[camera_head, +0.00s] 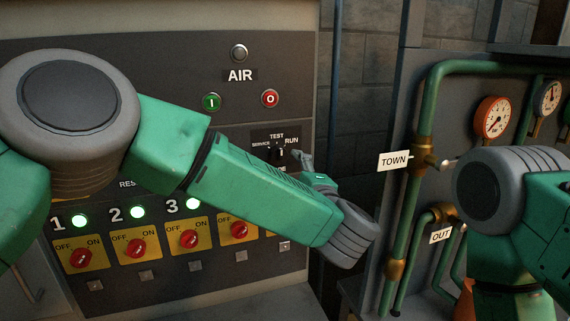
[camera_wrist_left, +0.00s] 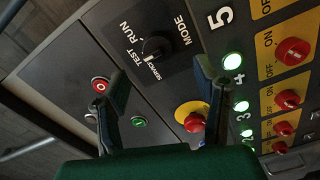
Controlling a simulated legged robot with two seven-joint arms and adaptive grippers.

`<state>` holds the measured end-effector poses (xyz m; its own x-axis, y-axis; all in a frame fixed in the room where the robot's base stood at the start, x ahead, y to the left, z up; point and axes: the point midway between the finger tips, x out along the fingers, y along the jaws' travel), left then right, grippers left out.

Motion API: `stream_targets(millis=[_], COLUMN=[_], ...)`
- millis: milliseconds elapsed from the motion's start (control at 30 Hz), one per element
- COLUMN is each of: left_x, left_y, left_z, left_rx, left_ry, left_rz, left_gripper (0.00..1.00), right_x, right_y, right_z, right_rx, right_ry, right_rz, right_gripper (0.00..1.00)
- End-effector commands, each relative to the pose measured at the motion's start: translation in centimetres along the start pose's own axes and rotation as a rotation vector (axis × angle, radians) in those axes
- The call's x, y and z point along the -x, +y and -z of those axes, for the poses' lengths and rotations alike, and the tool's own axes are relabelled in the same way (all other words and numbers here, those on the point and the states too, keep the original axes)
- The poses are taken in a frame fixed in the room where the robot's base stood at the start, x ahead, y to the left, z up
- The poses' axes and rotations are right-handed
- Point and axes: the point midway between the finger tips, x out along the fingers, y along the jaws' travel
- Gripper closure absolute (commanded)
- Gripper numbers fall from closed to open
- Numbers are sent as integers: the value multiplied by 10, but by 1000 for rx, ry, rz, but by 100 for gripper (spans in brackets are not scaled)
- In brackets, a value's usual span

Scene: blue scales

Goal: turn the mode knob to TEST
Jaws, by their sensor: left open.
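The mode knob is a small black rotary knob on a dark panel, with SERVICE, TEST and RUN around it. It shows in the left wrist view (camera_wrist_left: 157,46) and, partly hidden, in the head view (camera_head: 281,153). I cannot tell for sure which label its pointer faces. My left gripper (camera_head: 304,161) is just right of and below the knob in the head view, its lower part behind my wrist. In the left wrist view its two fingers (camera_wrist_left: 162,78) are spread apart and empty, with the knob beyond the gap. My right gripper is not in view.
The cabinet carries a green button (camera_head: 211,102), a red button (camera_head: 270,98) and several red OFF/ON switches (camera_head: 189,239) under lit green lamps. My left forearm crosses its front. Green pipes (camera_head: 428,110) and gauges (camera_head: 493,118) stand at the right, by my right arm.

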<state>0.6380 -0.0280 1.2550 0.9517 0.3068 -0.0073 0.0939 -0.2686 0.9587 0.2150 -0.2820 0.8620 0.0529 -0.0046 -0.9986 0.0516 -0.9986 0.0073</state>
Motion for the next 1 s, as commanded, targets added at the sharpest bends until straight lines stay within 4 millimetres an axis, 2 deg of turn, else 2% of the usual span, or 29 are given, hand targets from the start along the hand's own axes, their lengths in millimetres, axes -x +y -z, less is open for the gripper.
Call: stream_targets(millis=[100,233,600,700,767,867,967,1000], left_x=[20,33,37,36,35,33,35,38], left_y=[0,-1,-2,-11,-29,-82,-157,-189], left_z=[-2,-2,-1,-2,-5,-12,-16,-16], left_rx=[-1,-1,0,-20,-58,-177,-341,-408], left_ry=[-3,-2,-1,-15,-44,-136,-267,-324], left_rz=[0,2,2,1,-2,-2,13,25], left_gripper=[44,44,44,44,44,44,44,44], right_x=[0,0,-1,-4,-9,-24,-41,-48], right_y=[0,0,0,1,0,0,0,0], right_z=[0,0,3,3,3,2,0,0], right_rx=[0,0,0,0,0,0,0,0], right_ry=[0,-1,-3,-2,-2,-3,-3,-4], right_rz=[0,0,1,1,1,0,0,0], right_gripper=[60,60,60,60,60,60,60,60])
